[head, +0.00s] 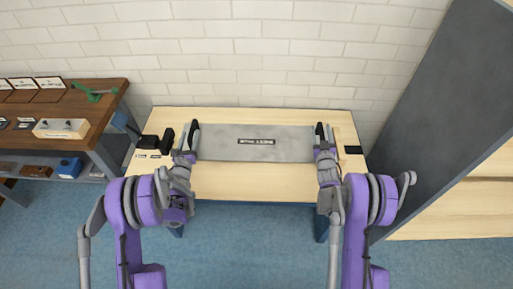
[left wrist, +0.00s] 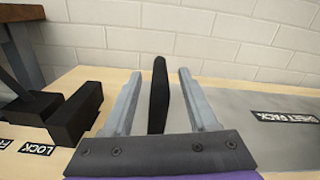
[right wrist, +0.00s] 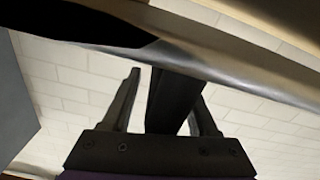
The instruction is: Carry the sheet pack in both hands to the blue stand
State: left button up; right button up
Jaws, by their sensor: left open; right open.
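The sheet pack (head: 225,145) is a wide flat grey sheet with a dark label, lying on the light wooden table (head: 255,184). It also shows in the left wrist view (left wrist: 240,105). My left gripper (head: 188,132) is open at its left end, with a black upright handle (left wrist: 159,95) between the parted fingers. My right gripper (head: 324,133) is open at its right end; the right wrist view shows a dark bar (right wrist: 172,100) between its fingers. Contact cannot be told. I cannot make out a blue stand; blue legs (head: 321,222) show under the table.
Black blocks (head: 148,142) and a small LOCK label (left wrist: 37,149) lie on the table left of my left gripper. A brown workbench (head: 95,115) with tools stands at the left. A large dark panel (head: 440,110) rises at the right. Blue floor (head: 255,245) is open in front.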

jog(key=shift+s, duration=0.15)
pick_arm(q)
jog(key=s, duration=0.9)
jog(key=shift+s+a, duration=0.15)
jog(key=shift+s, duration=0.05)
pick_arm(e)
jog(key=s, duration=1.1)
jog(key=shift+s+a, duration=0.3)
jog(key=shift+s, duration=0.1)
